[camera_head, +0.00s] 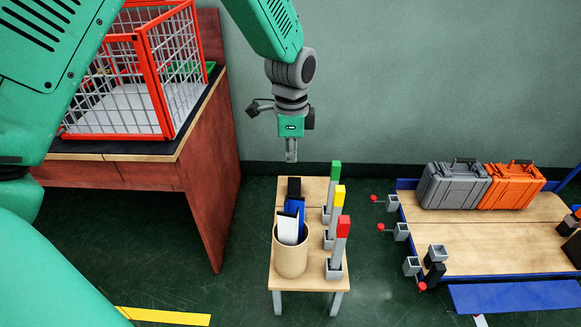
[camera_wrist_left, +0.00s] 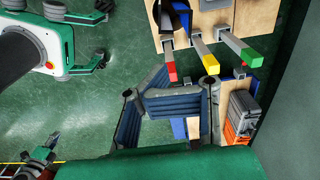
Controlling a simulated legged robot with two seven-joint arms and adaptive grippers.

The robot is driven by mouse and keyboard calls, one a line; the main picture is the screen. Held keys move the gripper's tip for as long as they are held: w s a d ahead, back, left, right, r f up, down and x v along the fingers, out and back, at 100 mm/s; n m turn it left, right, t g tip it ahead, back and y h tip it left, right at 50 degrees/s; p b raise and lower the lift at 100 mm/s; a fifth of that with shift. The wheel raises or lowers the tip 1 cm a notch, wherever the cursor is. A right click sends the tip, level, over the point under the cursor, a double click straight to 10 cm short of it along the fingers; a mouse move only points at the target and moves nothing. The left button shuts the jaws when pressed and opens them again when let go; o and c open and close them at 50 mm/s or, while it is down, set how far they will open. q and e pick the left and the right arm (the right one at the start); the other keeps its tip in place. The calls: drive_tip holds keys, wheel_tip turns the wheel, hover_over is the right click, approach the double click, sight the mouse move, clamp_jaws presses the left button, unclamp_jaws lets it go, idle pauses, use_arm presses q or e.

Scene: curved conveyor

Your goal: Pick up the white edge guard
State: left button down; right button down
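The white edge guard (camera_head: 288,228) stands upright, slightly tilted, in a beige round bin (camera_head: 291,259) on a small wooden table. Its lower part is hidden inside the bin. A blue piece (camera_head: 297,207) and a black piece (camera_head: 294,187) stand just behind it. My left gripper (camera_head: 291,152) points down above the far end of the table, behind and above the edge guard and apart from it. It appears edge-on as a narrow strip. Its blue-padded fingers (camera_wrist_left: 172,103) show in the left wrist view, but their opening is unclear. My right gripper is not identifiable.
Posts with green (camera_head: 336,170), yellow (camera_head: 340,196) and red (camera_head: 344,226) tops stand along the table's right side. A red wire crate (camera_head: 136,39) sits on a bench at left. Grey (camera_head: 452,187) and orange (camera_head: 509,188) cases sit on a table at right.

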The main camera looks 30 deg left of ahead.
use_arm(q)
drive_tip(key=shift+d+r, duration=0.4)
drive_tip(key=shift+r, duration=0.4)
drive_tip(key=shift+a, duration=0.1)
drive_tip(key=shift+a, duration=0.15)
drive_tip(key=c, duration=1.4)
unclamp_jaws()
drive_tip(key=shift+a+f, duration=0.1)
drive_tip(key=shift+a, duration=0.05)
drive_tip(key=shift+c, duration=0.2)
drive_tip(key=o, duration=0.7)
drive_tip(key=shift+o, duration=1.4)
drive_tip(key=shift+d, duration=0.25)
